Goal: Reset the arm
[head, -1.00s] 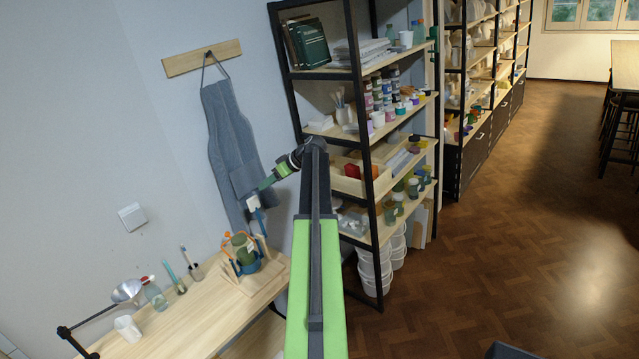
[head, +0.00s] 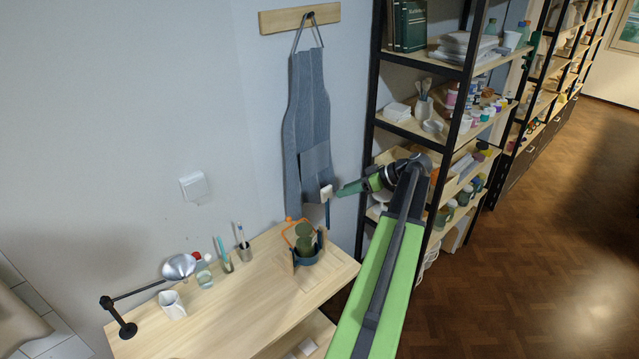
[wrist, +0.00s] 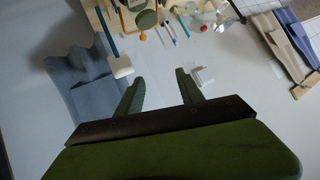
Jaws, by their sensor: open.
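My arm is green and black, and its gripper (head: 342,191) is held out over the back of the wooden bench, near the hanging apron. In the wrist view my gripper (wrist: 158,88) shows two green fingers spread apart with nothing between them. A blue-handled tool with a white block-like end (head: 327,193) stands up just left of the fingertips in the head view. In the wrist view its white end (wrist: 122,66) is beside the left finger, outside the jaws. I cannot tell whether they touch.
The bench (head: 225,305) carries a caddy (head: 307,256) with a green jar, a lamp (head: 178,267), a white pitcher (head: 172,305) and brushes in cups. A loaded shelf rack (head: 455,75) stands close behind my arm. Open floor (head: 530,260) lies to the right.

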